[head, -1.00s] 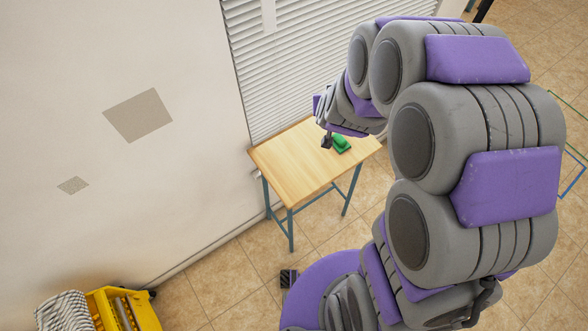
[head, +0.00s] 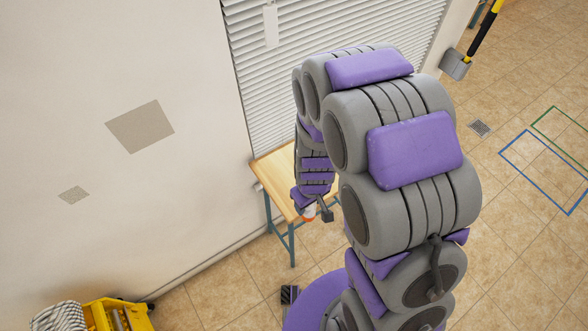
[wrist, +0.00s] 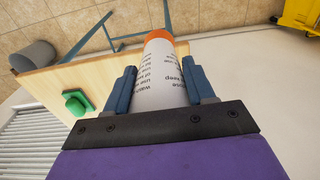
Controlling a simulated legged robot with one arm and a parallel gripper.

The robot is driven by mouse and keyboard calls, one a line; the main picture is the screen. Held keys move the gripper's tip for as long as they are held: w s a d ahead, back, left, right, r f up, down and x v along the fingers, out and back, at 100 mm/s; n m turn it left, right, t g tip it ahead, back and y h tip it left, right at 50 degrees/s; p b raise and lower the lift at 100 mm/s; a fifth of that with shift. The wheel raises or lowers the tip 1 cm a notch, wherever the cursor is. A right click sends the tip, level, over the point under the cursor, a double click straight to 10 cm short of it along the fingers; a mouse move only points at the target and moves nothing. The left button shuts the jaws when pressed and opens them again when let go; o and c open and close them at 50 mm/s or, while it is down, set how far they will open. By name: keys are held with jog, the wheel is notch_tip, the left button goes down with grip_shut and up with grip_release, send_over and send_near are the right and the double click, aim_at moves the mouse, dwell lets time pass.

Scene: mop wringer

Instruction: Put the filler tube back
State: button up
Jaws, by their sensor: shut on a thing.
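The filler tube, a white printed cylinder (wrist: 160,80) with an orange end, is between the two blue-grey fingers of my gripper (wrist: 163,88) in the wrist view. The fingers are shut on its sides, and its orange end points away from the wrist. In the head view my gripper (head: 321,212) is at the table's near right side, and a little of the tube's white and orange (head: 308,213) shows beside it. The tube's rear end is hidden behind the gripper's dark plate.
The wooden table (head: 272,173) with blue-grey legs stands against the blinds; a green object (wrist: 77,102) lies on it. A yellow mop bucket (head: 118,315) is at lower left. Floor outlines (head: 545,172) and a grey dustpan-like thing (head: 456,64) are at right. Tiled floor between is open.

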jog(key=shift+w+a+r+p, duration=0.2)
jog(key=shift+w+p, duration=0.15)
jog(key=shift+p, duration=0.15)
jog(key=w+a+f+b, duration=0.1)
jog(key=w, duration=0.3)
jog(key=w+a+f+b, duration=0.1)
jog(key=w+a+f, duration=0.1)
jog(key=w, duration=0.2)
jog(key=w+a+f+b, duration=0.1)
jog(key=w+f, duration=0.1)
jog(key=w, duration=0.3)
jog(key=shift+a+f, duration=0.2)
jog(key=shift+a, duration=0.05)
jog(key=shift+c, duration=0.5)
jog(key=o, duration=1.3)
jog(key=shift+d, duration=0.1)
jog(key=shift+r, duration=0.1)
